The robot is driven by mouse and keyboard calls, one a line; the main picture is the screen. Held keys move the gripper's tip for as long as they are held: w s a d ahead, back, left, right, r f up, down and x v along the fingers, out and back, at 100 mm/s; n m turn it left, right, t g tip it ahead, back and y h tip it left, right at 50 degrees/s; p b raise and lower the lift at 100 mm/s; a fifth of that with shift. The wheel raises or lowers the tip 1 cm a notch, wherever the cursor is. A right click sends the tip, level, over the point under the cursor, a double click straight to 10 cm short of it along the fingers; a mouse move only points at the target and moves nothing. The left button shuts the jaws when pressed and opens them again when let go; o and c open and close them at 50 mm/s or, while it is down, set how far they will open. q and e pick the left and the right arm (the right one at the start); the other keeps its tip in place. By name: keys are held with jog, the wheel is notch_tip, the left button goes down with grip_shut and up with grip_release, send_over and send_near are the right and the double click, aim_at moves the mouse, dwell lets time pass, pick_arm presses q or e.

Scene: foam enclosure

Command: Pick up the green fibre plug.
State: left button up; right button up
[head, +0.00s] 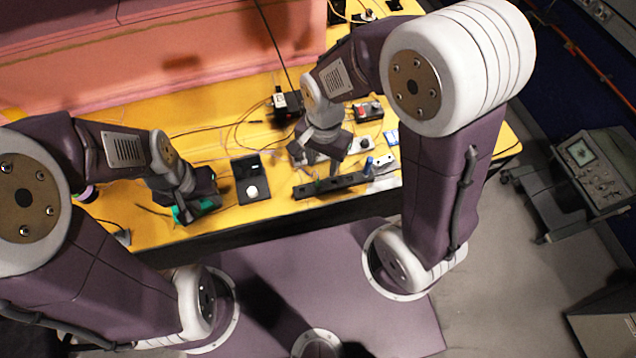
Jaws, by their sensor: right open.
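A long black holder (345,184) lies near the front edge of the yellow table. A tiny green spot on its left part may be the green fibre plug (317,184), but it is too small to be sure. A blue plug (369,165) stands towards the holder's right end. My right gripper (322,168) is open, just above and behind the holder's left half, and partly covers it. My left gripper (198,208) is low over the table's front left, beside a teal-green item (180,213). Its jaws are too dark and hidden to read.
A black tray with a round white piece (252,191) lies between my grippers. Small devices (367,112), a black box (287,106) and loose cables lie behind. A pink foam wall (200,60) closes the back left. An instrument cart (590,165) stands right of the table.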

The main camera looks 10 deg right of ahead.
aim_at(318, 180)
jog(key=f, duration=0.1)
jog(key=a+f, duration=0.1)
jog(key=f, duration=0.1)
jog(key=shift+f, duration=0.2)
jog(key=shift+w+f, duration=0.1)
jog(key=shift+f, duration=0.25)
notch_tip(318, 180, down, 4)
jog(key=shift+f, duration=0.5)
grip_shut()
